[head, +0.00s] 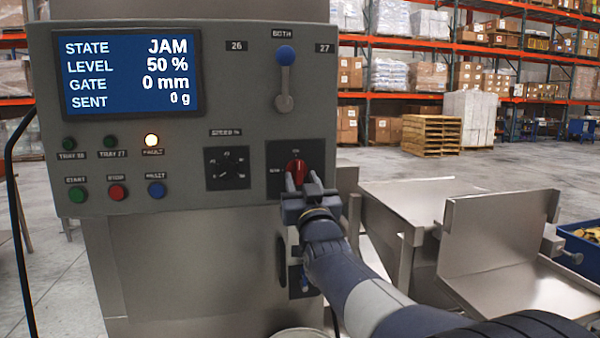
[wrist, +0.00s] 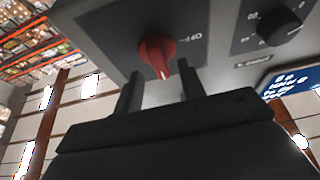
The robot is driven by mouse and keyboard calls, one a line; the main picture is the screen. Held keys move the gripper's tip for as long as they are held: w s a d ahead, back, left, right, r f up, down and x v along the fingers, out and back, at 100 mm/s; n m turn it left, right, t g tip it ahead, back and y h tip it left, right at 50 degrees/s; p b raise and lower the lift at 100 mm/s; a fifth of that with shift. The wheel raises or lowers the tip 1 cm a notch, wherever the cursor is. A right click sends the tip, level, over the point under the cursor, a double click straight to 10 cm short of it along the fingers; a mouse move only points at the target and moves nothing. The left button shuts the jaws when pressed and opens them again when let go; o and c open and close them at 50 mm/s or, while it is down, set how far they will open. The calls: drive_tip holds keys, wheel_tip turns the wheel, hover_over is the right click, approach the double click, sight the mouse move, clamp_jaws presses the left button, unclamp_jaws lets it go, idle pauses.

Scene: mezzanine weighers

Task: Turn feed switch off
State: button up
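The feed switch is a red rotary knob (head: 297,171) on a dark plate at the lower right of the grey control panel. Its handle looks roughly upright in the head view. In the wrist view the red knob (wrist: 156,55) has an OFF label to its right, seen upside down. My gripper (head: 301,182) is at the switch, partly covering its lower part. In the wrist view my gripper (wrist: 159,90) has its two fingers apart, one on each side of the knob, with gaps visible. I cannot tell how far the fingertips reach over it.
The panel screen (head: 127,75) reads JAM, level 50 %, gate 0 mm. A speed dial (head: 227,168) sits left of the switch, and a blue-knobbed lever (head: 285,75) above. Metal trays (head: 500,250) stand at right.

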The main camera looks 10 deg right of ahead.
drive_tip(key=shift+x, duration=1)
drive_tip(key=shift+c, duration=0.6)
clamp_jaws()
